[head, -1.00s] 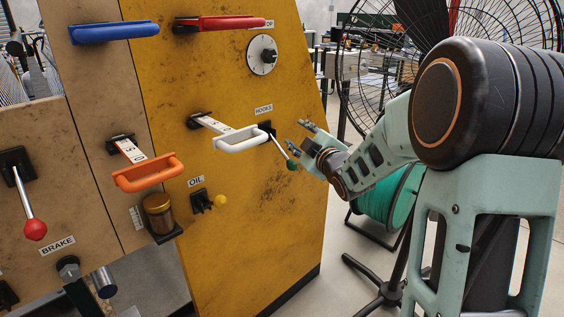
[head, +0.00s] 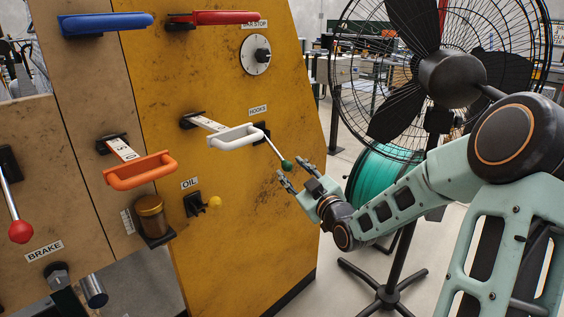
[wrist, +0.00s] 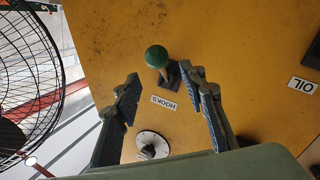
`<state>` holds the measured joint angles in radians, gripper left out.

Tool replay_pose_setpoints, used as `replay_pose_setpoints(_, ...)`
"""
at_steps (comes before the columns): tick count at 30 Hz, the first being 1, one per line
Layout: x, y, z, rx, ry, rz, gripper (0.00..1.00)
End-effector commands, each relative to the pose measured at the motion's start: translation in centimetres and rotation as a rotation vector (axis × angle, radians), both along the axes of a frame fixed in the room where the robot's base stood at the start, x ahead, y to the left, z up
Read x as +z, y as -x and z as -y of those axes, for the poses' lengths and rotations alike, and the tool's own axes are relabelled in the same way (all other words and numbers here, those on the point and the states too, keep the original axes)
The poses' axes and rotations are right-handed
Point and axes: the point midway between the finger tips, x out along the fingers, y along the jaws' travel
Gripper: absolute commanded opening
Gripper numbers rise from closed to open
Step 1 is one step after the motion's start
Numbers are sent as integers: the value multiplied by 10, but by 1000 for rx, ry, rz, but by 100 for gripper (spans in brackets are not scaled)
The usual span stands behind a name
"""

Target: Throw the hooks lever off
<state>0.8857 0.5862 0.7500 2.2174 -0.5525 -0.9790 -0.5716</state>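The hooks lever is a thin rod with a green ball knob (head: 286,165), on the yellow panel below the HOOKS label (head: 258,110). It slants down and to the right from its dark mount. My gripper (head: 294,174) is open and empty, just below and right of the knob in the head view. In the wrist view the green knob (wrist: 156,56) shows between and slightly beyond the two spread fingertips (wrist: 161,78). I see no contact with the knob. The HOOKS label also shows there (wrist: 164,102).
A white handle (head: 235,136) sticks out left of the lever. The oil valve with a yellow knob (head: 214,202) is lower left. Orange (head: 140,170), blue (head: 105,24) and red handles (head: 214,17) also project. A fan (head: 440,80) and green reel (head: 380,175) stand to the right.

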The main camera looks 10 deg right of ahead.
Motion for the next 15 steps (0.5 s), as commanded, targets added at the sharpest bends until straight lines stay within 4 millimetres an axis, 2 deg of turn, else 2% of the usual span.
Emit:
replay_pose_setpoints(6, -1, -40, -11, 0, -2, 0, 38)
replay_pose_setpoints(10, -1, -57, -15, 0, 0, 0, 38)
replay_pose_setpoints(15, -1, -69, -18, -1, 0, -2, 38)
